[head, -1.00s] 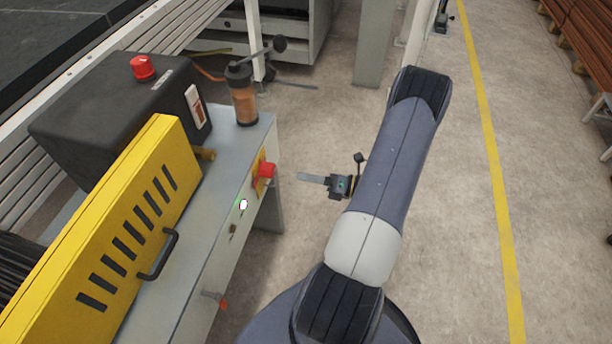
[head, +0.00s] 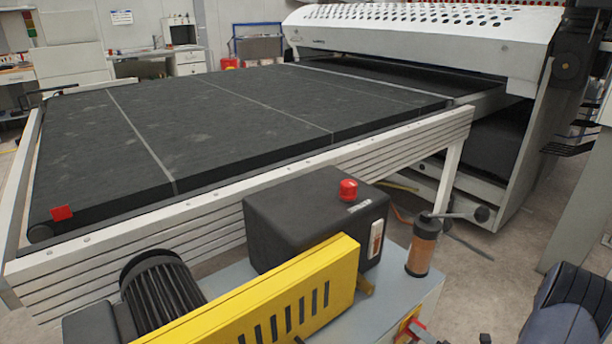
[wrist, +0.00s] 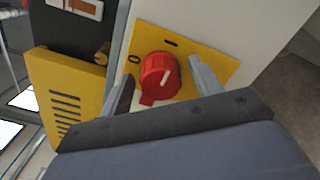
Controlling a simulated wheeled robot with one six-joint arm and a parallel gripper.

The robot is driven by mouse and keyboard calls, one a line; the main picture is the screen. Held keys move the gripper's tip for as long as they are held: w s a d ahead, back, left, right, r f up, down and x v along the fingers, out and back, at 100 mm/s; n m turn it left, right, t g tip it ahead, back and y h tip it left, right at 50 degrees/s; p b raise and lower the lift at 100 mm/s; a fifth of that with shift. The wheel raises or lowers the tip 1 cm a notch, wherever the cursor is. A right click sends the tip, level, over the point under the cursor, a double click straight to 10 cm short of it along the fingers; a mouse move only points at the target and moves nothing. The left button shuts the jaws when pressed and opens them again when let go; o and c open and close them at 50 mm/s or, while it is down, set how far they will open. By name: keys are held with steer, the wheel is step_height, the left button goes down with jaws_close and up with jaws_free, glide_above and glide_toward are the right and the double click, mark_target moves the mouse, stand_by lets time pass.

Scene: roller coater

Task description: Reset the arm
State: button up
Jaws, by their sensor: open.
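My gripper (wrist: 162,82) is open in the wrist view. Its two grey fingers stand on either side of a red rotary switch (wrist: 160,76) on a yellow plate, and I cannot tell whether they touch it. The switch's white pointer line is tilted, and the plate has a "0" mark at its left. In the head view, part of my arm (head: 570,305) shows at the lower right. The yellow plate (head: 408,325) and a bit of the red switch show at the bottom edge there; the gripper itself is not clear.
The machine's grey cabinet carries a black box (head: 310,220) with a red button (head: 348,190), a yellow guard (head: 270,305) and an orange-brown cylinder (head: 422,248) with a crank handle. Behind is a wide dark conveyor bed (head: 220,120). Bare floor lies right of the cabinet.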

steer(key=shift+w+a, duration=0.2)
steer(key=shift+w, duration=0.05)
